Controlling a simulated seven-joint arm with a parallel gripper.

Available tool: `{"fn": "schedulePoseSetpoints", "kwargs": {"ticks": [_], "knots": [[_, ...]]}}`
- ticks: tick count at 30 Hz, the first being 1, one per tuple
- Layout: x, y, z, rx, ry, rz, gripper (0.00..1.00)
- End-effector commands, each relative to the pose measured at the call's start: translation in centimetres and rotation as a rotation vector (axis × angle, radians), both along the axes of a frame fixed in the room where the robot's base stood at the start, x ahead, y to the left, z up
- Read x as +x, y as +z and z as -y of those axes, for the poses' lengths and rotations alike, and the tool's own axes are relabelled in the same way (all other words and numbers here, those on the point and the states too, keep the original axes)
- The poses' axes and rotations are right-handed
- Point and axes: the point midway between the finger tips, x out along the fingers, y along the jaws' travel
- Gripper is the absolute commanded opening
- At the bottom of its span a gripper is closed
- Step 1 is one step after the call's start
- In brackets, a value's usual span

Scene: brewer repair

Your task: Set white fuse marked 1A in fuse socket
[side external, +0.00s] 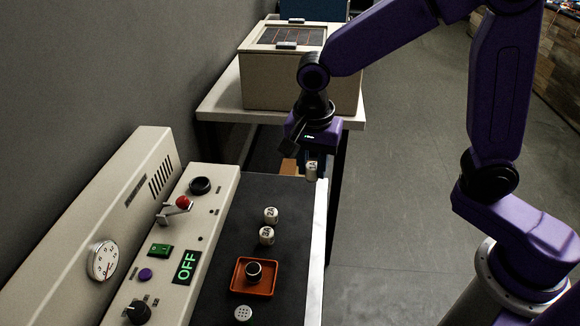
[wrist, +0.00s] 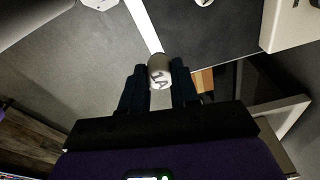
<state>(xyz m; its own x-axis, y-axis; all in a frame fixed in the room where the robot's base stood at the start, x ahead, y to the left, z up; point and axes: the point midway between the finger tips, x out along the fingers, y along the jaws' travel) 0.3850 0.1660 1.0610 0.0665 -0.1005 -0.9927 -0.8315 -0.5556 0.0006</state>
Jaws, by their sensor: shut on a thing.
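My gripper (side external: 312,168) is shut on the white fuse marked 1A (side external: 312,172), above the far right end of the dark worktop. In the wrist view the fuse (wrist: 159,72) sits between the two dark fingers of my gripper (wrist: 159,80), with the 1A marking facing the camera. A black round fitting (side external: 200,185) at the far end of the cream panel looks like the fuse socket, but I cannot see into it clearly. It is to the left of my gripper and apart from it.
White fuses marked 2A (side external: 271,214) and 3A (side external: 266,235) stand on the dark worktop (side external: 285,190). An orange tray (side external: 240,284) holds a dark cylinder (side external: 254,270). A red-tipped lever (side external: 178,206) rises near the fitting. A cream box (side external: 260,85) stands on the back table.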

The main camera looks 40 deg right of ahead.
Motion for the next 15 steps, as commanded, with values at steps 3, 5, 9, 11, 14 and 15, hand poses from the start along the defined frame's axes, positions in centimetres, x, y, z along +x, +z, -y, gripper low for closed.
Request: {"fn": "schedulePoseSetpoints", "kwargs": {"ticks": [3, 5, 9, 11, 14, 15], "knots": [[-1.6, 0.8, 0.6, 0.002, 0.001, 0.002, 0.00], [-2.2, 1.1, 0.9, 0.002, 0.001, 0.002, 0.00], [-3.2, 1.6, 1.3, 0.001, 0.000, 0.002, 0.00], [-3.4, 1.7, 1.4, 0.002, 0.001, 0.001, 0.00], [-3.3, 1.9, 1.1, 0.002, 0.014, 0.001, 0.00], [-3.0, 2.0, 0.8, 0.002, 0.027, -0.001, 0.00]]}}
